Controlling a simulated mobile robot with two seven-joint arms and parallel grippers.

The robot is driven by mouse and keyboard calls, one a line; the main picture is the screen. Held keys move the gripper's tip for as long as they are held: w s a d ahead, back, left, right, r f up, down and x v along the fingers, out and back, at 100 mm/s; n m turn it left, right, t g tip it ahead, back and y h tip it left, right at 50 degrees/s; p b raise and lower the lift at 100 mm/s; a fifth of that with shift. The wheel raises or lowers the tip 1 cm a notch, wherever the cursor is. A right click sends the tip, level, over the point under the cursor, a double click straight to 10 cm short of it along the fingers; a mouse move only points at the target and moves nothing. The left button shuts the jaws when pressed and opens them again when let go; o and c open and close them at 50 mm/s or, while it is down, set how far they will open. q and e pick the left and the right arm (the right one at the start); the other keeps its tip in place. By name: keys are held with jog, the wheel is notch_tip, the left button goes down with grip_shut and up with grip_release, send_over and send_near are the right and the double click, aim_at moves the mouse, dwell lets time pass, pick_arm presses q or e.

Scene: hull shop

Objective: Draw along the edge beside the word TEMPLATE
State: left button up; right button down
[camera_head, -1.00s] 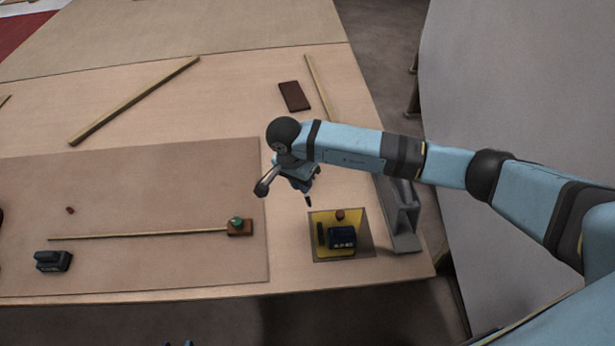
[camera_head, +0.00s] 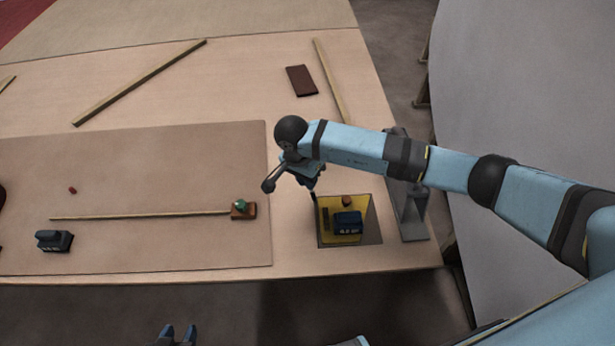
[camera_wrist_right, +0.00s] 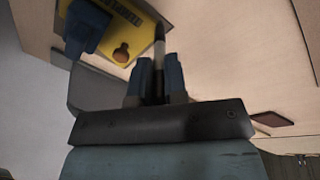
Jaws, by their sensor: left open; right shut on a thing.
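A yellow template plate (camera_head: 354,237) lies on a darker square sheet (camera_head: 372,228) near the table's front right corner. A dark block (camera_head: 348,222) with pale lettering and a brown knob (camera_head: 347,201) sit on it. In the right wrist view, part of the word TEMPLATE shows on the yellow plate (camera_wrist_right: 150,22). My right gripper (camera_head: 312,184) is shut on a slim dark-and-light pen (camera_wrist_right: 159,50). The pen's lower end is beside the plate's far left corner; I cannot tell whether it touches. My left gripper (camera_head: 176,333) is open and empty at the bottom edge, off the table front.
A grey bracket (camera_head: 411,215) stands right of the template. A brown board (camera_head: 150,250) to the left bears a thin stick (camera_head: 150,215), a green-topped brown block (camera_head: 242,209) and a dark block (camera_head: 54,241). Wooden strips and a dark brown slab (camera_head: 301,80) lie farther back.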

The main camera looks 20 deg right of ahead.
dwell(0.9)
jog(key=shift+f+b, duration=0.35)
jog(key=shift+b, duration=0.2)
dwell(0.6)
dwell(1.0)
jog(key=shift+s, duration=0.15)
jog(key=shift+s+a, duration=0.2)
jog(key=shift+s, duration=0.45)
jog(key=shift+s+a, duration=0.2)
jog(key=shift+s, duration=0.45)
jog(key=shift+s, duration=0.15)
